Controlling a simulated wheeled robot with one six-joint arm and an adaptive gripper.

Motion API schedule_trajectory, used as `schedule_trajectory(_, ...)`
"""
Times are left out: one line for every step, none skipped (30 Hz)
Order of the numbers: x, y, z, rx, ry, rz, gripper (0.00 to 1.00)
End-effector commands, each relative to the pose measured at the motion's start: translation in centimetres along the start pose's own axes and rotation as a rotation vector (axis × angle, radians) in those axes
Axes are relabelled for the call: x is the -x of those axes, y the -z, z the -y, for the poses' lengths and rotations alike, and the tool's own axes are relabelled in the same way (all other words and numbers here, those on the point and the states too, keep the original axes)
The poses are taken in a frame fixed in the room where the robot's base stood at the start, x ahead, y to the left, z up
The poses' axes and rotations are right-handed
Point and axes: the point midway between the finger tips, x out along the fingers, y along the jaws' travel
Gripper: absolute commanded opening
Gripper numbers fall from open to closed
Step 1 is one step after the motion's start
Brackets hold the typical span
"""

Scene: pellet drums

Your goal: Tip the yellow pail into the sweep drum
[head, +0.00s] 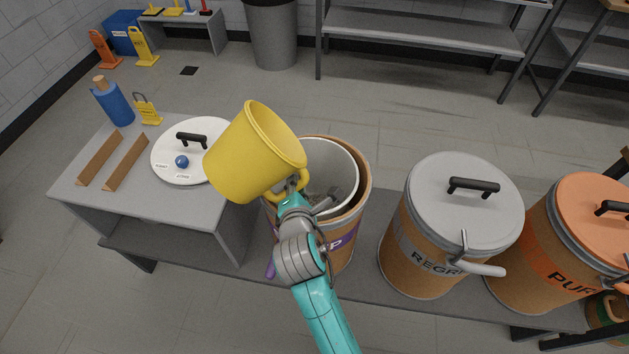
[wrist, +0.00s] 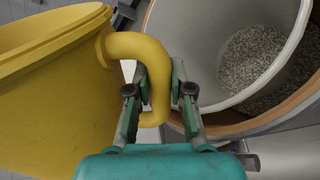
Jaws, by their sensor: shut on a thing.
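My gripper (head: 298,188) is shut on the pail's handle, and the wrist view shows the yellow handle (wrist: 155,75) between the two fingers (wrist: 158,102). The open brown drum (head: 361,190) with a purple label ending in "P" stands just right of the pail, the rest of its label hidden by my arm. It has a pale liner, and the wrist view shows grey pellets (wrist: 252,62) inside it. The pail's rim is beside and above the drum's left edge.
A white lid (head: 168,160) with a black handle and a blue knob lies on the grey table at left, near a blue bottle (head: 114,105) and a yellow tag. The lidded grey-topped drum (head: 440,210) and orange-topped drum (head: 580,215) stand right.

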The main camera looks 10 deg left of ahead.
Motion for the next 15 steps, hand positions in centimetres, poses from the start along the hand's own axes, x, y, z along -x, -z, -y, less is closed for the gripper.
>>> schedule_trajectory(0.1,-0.4,-0.2,0.048,-0.004,0.026,0.0)
schedule_trajectory(0.1,-0.7,-0.3,0.079,-0.005,0.043,0.0)
schedule_trajectory(0.1,-1.1,-0.4,0.12,-0.007,0.067,0.0)
schedule_trajectory(0.2,-1.4,-0.5,0.151,-0.008,0.084,0.0)
schedule_trajectory(0.2,-1.5,-0.7,0.18,-0.009,0.099,0.0)
schedule_trajectory(0.3,-1.8,-0.9,0.217,-0.01,0.12,0.0)
schedule_trajectory(0.4,-2.0,-1.0,0.248,-0.011,0.137,0.0)
schedule_trajectory(0.5,-2.2,-1.2,0.277,-0.012,0.153,0.0)
schedule_trajectory(0.7,-2.2,-1.6,0.31,-0.014,0.17,0.0)
schedule_trajectory(0.8,-2.2,-1.8,0.333,-0.015,0.182,0.0)
schedule_trajectory(0.9,-2.2,-2.0,0.358,-0.015,0.197,0.0)
schedule_trajectory(1.1,-2.3,-2.3,0.392,-0.015,0.215,0.0)
schedule_trajectory(1.1,-2.2,-2.4,0.415,-0.015,0.228,0.0)
schedule_trajectory(1.1,-2.1,-2.3,0.437,-0.014,0.238,0.0)
schedule_trajectory(1.1,-2.0,-2.2,0.467,-0.014,0.254,0.0)
